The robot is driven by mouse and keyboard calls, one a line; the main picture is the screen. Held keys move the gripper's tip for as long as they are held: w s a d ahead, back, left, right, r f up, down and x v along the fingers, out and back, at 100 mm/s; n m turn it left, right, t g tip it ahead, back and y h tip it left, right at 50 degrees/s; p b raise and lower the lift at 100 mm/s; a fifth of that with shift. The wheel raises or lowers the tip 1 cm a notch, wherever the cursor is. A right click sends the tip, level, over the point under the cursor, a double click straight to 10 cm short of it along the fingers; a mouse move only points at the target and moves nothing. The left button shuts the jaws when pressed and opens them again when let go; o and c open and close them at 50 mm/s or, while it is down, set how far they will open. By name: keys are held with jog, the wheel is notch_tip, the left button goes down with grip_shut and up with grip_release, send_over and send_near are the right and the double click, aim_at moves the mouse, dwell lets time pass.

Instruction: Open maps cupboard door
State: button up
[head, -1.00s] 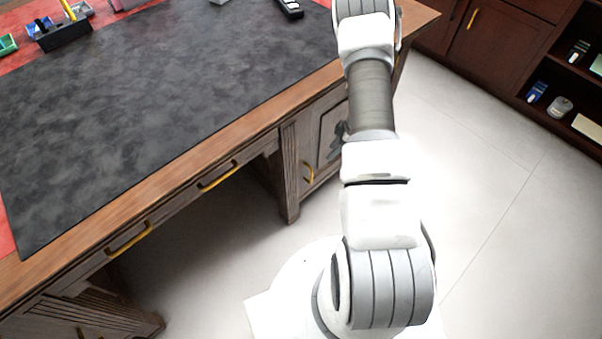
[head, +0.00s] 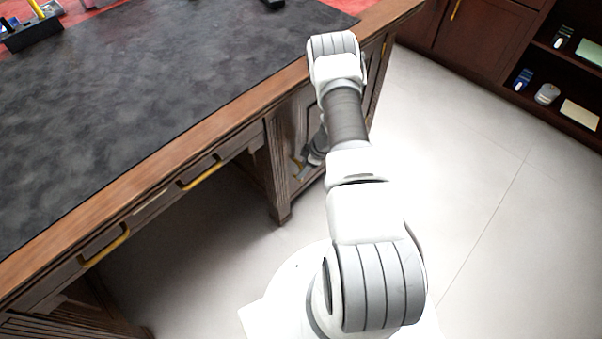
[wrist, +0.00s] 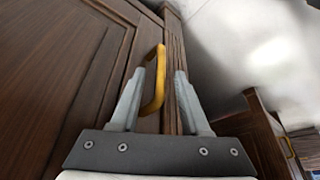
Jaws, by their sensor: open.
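The cupboard door (wrist: 60,80) is dark panelled wood and fills the left of the wrist view. It looks shut. In the head view it is the desk pedestal door (head: 303,122), partly hidden behind my arm. Its yellow bar handle (wrist: 158,82) stands near the door's right edge in the wrist view. My gripper (wrist: 160,72) is open, with one finger on each side of the handle. I cannot tell whether either finger touches it. In the head view my gripper (head: 302,167) is small and low in front of the door.
The desk top (head: 140,110) with its dark mat overhangs the pedestal. Drawers with yellow handles (head: 203,174) line the desk front at left. Shelves (head: 560,70) stand at the far right. The pale floor (head: 460,180) right of my arm is clear.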

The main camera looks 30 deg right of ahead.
jog(key=shift+x, duration=0.75)
grip_shut()
dwell(0.9)
